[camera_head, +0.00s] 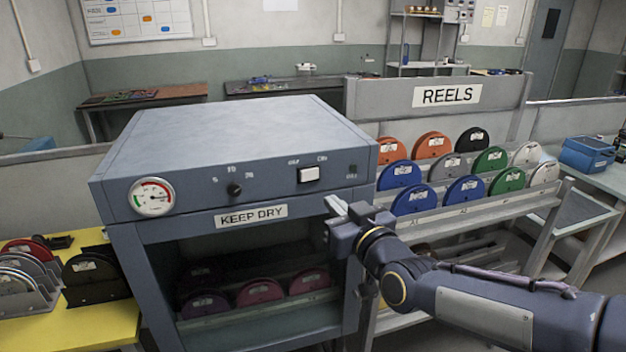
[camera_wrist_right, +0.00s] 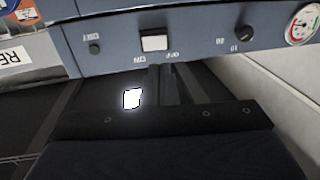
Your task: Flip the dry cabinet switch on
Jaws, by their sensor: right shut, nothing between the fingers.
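The dry cabinet (camera_head: 240,140) is a blue-grey box marked KEEP DRY. Its white switch (camera_head: 309,174) sits on the right half of the front panel, between small labels that seem to read OFF on the left and ON on the right. The switch also shows in the right wrist view (camera_wrist_right: 154,42), where the panel appears upside down. I cannot tell which way the switch is tipped. My right gripper (camera_head: 338,206) is shut and empty, below and slightly right of the switch, apparently apart from it. Its fingertips (camera_wrist_right: 167,72) point at the panel below the switch. My left gripper is not in view.
A round gauge (camera_head: 152,197) and a black knob (camera_head: 234,190) are on the same panel. A rack (camera_head: 460,220) of coloured reels stands close on the right. A yellow table (camera_head: 105,325) is at left.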

